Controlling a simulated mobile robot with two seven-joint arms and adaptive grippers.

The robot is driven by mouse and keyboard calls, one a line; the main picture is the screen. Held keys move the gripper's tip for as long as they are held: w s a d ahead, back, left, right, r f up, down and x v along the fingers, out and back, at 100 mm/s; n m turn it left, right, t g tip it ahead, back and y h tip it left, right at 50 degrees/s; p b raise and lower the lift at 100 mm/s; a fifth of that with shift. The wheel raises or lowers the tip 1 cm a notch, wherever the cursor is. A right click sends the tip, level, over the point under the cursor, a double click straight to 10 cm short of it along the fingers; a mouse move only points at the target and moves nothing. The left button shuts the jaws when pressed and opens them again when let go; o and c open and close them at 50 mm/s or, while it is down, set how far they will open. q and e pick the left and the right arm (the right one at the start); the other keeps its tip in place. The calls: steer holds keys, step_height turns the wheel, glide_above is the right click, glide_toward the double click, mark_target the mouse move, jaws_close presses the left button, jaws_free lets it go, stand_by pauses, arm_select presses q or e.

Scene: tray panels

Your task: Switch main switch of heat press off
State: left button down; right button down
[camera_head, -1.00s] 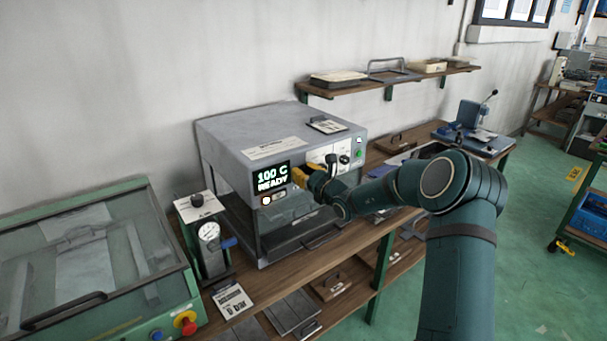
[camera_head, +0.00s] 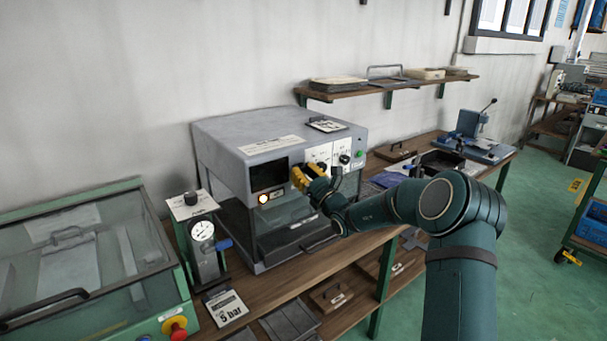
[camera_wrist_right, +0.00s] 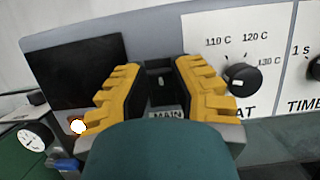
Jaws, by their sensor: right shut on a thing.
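The heat press (camera_head: 225,128) is a grey box on the wooden bench, with its control panel facing me. Its display (camera_head: 268,175) is dark and blank; the dark screen also fills the left of the wrist view (camera_wrist_right: 75,72). A small lamp (camera_head: 263,198) below the display glows. My right gripper (camera_head: 304,179), with yellow fingers, is at the panel just right of the display. In the wrist view its fingers are on either side of the main switch (camera_wrist_right: 161,82), above a MAIN label (camera_wrist_right: 167,114). The fingers partly hide the switch. My left gripper is out of view.
A heat knob (camera_wrist_right: 241,79) sits right of the fingers, with a time knob (camera_wrist_right: 315,67) beyond. A gauge unit (camera_head: 202,232) stands left of the press. A green glass-lidded machine (camera_head: 95,255) is at the left. A shelf (camera_head: 385,88) hangs above.

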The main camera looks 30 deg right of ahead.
steer(key=c, duration=1)
jaws_free()
steer(key=shift+r, duration=0.15)
steer(key=shift+w, duration=0.1)
steer(key=v, duration=1.2)
steer(key=shift+a, duration=0.15)
